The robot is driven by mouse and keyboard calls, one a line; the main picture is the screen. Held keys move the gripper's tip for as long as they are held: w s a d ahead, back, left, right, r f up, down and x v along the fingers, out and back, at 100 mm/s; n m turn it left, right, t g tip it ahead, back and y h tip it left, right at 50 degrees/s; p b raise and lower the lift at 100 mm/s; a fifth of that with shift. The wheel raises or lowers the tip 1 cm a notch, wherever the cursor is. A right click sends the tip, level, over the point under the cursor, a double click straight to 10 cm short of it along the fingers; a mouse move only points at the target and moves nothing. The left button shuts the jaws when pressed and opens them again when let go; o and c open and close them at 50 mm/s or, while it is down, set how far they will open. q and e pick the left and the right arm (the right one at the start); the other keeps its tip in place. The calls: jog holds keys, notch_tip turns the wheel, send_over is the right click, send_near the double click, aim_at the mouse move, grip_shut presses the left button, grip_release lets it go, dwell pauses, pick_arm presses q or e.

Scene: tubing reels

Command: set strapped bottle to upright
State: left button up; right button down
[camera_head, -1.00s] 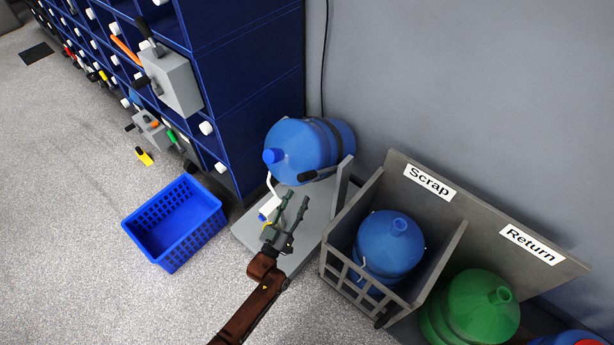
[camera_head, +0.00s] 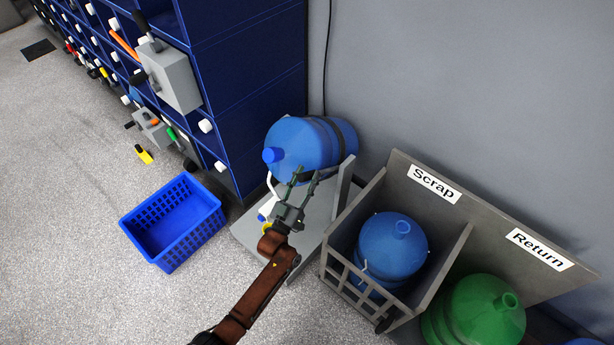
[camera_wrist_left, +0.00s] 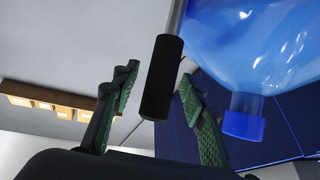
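The strapped blue bottle (camera_head: 312,143) lies on its side in a tilting cradle, with a dark strap around it and its blue cap (camera_head: 273,155) facing left. In the left wrist view the bottle (camera_wrist_left: 258,45) and its cap (camera_wrist_left: 243,125) are at the upper right. My left gripper (camera_head: 306,177) is open just in front of the bottle. In the left wrist view a black handle grip (camera_wrist_left: 162,80) on a grey rod appears between the spread fingers of the left gripper (camera_wrist_left: 158,100), with gaps on both sides. In the head view the fingers largely hide the handle. My right gripper is not in view.
The cradle stands on a grey base (camera_head: 315,225). An empty-looking blue basket (camera_head: 172,222) is at its left. At right is a bin with signs Scrap (camera_head: 433,184) and Return (camera_head: 540,248), holding a blue bottle (camera_head: 392,247) and a green bottle (camera_head: 475,310). Blue shelving (camera_head: 250,80) stands behind left.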

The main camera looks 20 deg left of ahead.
pick_arm(q)
jog(key=shift+c, duration=0.7)
grip_shut()
